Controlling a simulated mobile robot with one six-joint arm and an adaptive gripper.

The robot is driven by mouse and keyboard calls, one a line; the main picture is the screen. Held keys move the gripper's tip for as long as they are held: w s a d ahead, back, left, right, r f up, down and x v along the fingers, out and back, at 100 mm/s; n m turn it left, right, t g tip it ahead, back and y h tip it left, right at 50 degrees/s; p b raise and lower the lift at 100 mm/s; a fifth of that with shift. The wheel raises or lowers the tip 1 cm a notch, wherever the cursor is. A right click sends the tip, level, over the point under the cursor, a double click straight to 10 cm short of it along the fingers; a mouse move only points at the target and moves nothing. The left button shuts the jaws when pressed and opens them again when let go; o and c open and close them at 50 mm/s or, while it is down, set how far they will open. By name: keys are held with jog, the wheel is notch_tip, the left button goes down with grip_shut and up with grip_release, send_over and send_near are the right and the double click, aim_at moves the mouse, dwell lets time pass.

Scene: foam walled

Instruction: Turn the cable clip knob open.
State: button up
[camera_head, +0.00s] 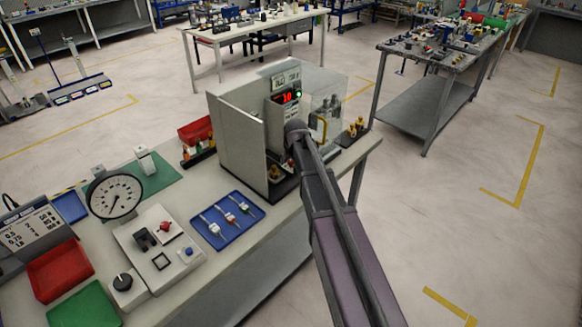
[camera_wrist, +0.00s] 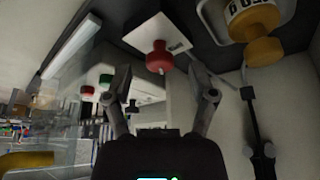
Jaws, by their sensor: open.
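In the wrist view, a red knob (camera_wrist: 159,58) stands out from a small white block (camera_wrist: 157,32) with a dark label. I take this red knob for the cable clip knob, but cannot tell for sure. My gripper (camera_wrist: 157,75) is open, with one finger on either side of the knob's line. The fingers look apart from the knob, and nothing is between them. In the head view, my arm reaches into a grey walled enclosure (camera_head: 238,140), and the gripper is mostly hidden there.
A yellow-capped weight (camera_wrist: 263,50) stands close on the right in the wrist view. A blue tray (camera_head: 227,220) lies on the bench outside.

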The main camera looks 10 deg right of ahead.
jog(key=shift+b+x, duration=0.75)
jog(key=shift+x, duration=0.4)
grip_shut()
